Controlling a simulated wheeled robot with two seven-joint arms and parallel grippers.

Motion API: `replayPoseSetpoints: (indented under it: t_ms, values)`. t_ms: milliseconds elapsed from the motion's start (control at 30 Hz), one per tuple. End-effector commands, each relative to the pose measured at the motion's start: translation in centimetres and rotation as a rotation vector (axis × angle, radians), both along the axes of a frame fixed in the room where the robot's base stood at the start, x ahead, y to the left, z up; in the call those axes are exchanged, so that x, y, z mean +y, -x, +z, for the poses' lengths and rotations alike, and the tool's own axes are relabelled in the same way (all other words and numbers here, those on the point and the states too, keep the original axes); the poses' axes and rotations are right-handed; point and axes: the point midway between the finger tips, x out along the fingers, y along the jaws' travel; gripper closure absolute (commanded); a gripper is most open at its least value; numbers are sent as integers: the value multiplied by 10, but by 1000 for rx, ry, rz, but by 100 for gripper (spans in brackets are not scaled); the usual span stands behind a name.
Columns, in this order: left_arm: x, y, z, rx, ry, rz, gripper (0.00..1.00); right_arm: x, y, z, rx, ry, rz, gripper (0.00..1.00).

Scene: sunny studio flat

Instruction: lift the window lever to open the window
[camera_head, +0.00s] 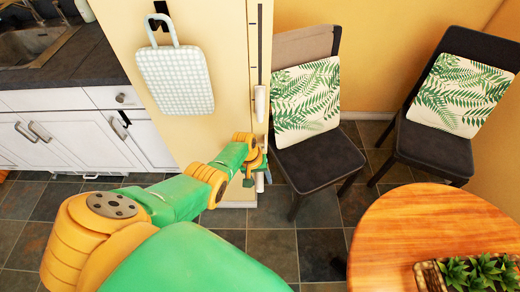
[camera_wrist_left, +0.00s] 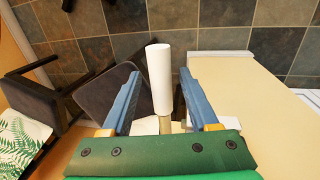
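In the left wrist view a white cylindrical handle (camera_wrist_left: 159,80), which looks like the window lever, lies lengthwise between the two blue fingers of my left gripper (camera_wrist_left: 160,74). The fingers are spread, with a visible gap on each side of the handle. In the head view my left gripper (camera_head: 260,168) is low beside the edge of the tall cream panel. A white handle (camera_head: 260,103) hangs above it on a dark upright strip. A small white end (camera_head: 260,183) shows at the fingers; the arm hides part of this area. My right gripper is not in view.
A chair with a leaf-print cushion (camera_head: 306,98) stands just right of the gripper. Another chair (camera_head: 435,148) and a round wooden table (camera_head: 430,225) are further right. A checked board (camera_head: 176,80) hangs on the cream panel (camera_head: 228,60). White cabinets (camera_head: 60,140) are at left.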

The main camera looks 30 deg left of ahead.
Motion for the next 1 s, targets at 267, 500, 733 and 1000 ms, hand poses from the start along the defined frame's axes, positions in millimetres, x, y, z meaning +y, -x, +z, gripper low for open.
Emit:
replayPoseSetpoints:
  t_ms: [267, 500, 733, 1000]
  values:
    - [0, 1, 2, 4, 0, -1, 39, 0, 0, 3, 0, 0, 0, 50]
    - [9, 5, 55, 1, -2, 0, 39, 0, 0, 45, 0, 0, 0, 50]
    - [12, 8, 70, 3, 1, 0, 39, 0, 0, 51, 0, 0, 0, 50]
    - [12, 7, 69, 2, 0, 0, 39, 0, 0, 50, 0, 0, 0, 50]
